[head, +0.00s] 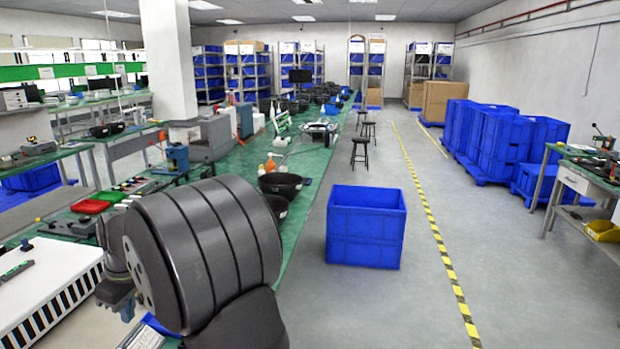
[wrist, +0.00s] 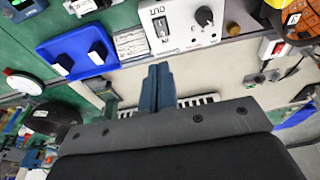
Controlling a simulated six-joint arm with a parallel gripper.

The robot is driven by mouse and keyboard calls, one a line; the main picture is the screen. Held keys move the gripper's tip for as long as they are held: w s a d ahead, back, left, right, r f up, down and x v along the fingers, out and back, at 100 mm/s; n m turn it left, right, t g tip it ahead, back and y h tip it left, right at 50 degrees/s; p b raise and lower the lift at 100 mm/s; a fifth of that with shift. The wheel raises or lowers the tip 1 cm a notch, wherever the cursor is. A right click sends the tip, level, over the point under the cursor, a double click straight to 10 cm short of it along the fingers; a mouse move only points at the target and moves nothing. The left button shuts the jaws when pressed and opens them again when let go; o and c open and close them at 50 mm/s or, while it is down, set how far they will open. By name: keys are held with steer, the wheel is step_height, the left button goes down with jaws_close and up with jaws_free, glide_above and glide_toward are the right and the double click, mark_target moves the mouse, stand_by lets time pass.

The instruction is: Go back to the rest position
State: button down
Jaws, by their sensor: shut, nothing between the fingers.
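My gripper (wrist: 157,80) shows in the wrist view, its two blue-grey fingers together and nothing between them. It is over a pale panel (wrist: 205,78) with a slotted grille beside the fingers. A white box with a switch and a black knob (wrist: 180,28) lies beyond the fingertips.
In the head view a white slotted unit (head: 50,282) stands at lower left, near my arm. A blue crate (head: 366,228) stands on the floor; open floor lies to its right.

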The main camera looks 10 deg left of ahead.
steer(key=d+v, duration=0.1)
steer(key=v, duration=0.6)
steer(key=shift+s+d+y, duration=0.2)
steer(key=shift+d+y, duration=0.2)
steer(key=shift+r, duration=0.1)
steer(key=c, duration=0.9)
jaws_free()
steer(key=o, duration=0.8)
steer(key=d+g, duration=0.1)
steer(key=d, duration=0.2)
steer(key=shift+w+d, duration=0.15)
steer(key=shift+d, duration=0.2)
steer(key=shift+c, duration=0.2)
steer(key=shift+o, duration=0.7)
steer(key=s+d+g, duration=0.1)
steer(key=d+g, duration=0.2)
steer(key=d, duration=0.4)
steer(key=shift+s+d+r+h, duration=0.15)
steer(key=shift+d+r+h, duration=0.2)
steer(key=shift+r+h, duration=0.1)
steer(key=x, duration=1)
steer(key=shift+d+r, duration=0.1)
